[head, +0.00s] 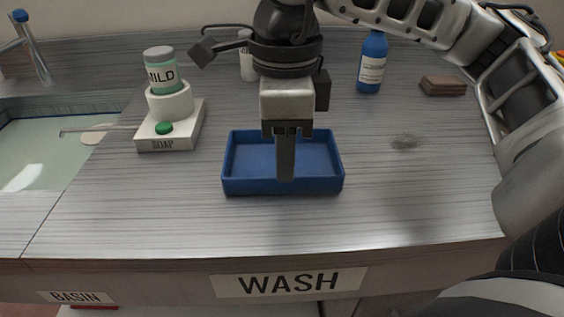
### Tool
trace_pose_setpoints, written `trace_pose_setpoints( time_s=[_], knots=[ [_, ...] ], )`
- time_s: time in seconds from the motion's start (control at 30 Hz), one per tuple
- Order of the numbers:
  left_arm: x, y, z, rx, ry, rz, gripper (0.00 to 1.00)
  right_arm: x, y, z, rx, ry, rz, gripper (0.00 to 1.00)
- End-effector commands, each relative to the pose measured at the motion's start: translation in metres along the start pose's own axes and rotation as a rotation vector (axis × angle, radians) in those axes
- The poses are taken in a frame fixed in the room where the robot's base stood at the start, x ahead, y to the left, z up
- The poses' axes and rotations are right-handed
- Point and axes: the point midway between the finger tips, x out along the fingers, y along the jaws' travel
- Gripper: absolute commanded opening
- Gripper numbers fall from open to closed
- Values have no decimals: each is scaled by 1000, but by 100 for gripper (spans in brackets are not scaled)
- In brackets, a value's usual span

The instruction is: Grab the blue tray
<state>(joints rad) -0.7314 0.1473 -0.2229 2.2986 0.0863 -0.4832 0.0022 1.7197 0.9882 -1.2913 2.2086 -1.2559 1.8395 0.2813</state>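The blue tray (240,185) is a shallow, open, rectangular box on the grey counter, near its middle, and it looks empty. My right gripper (285,176) points down over the tray from above. Its fingers line up one behind the other in this view, so the gap between them is hidden. The fingertips overlap the tray's near wall in the picture. I cannot tell whether they touch that wall or sit around it. My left gripper is not in view.
A white soap stand (182,141) with a green-labelled jar (161,76) is left of the tray. A water basin (40,150) is at far left. A blue bottle (372,64) and brown sponge (443,86) are at back right. The counter's near edge (300,250) is clear.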

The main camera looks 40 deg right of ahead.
Motion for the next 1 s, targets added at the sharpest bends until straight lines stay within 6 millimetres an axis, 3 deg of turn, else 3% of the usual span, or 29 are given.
trace_pose_setpoints(
  time_s=[0.27,0.57,0.67,1.0],
  knots=[
    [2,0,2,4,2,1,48,39,-5,1,-1,2,1,30],
    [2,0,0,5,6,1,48,44,-5,1,-1,0,0,30],
    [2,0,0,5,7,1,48,44,-5,1,-1,1,0,2],
    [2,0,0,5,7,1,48,43,-5,1,-1,1,0,0]
  ],
)
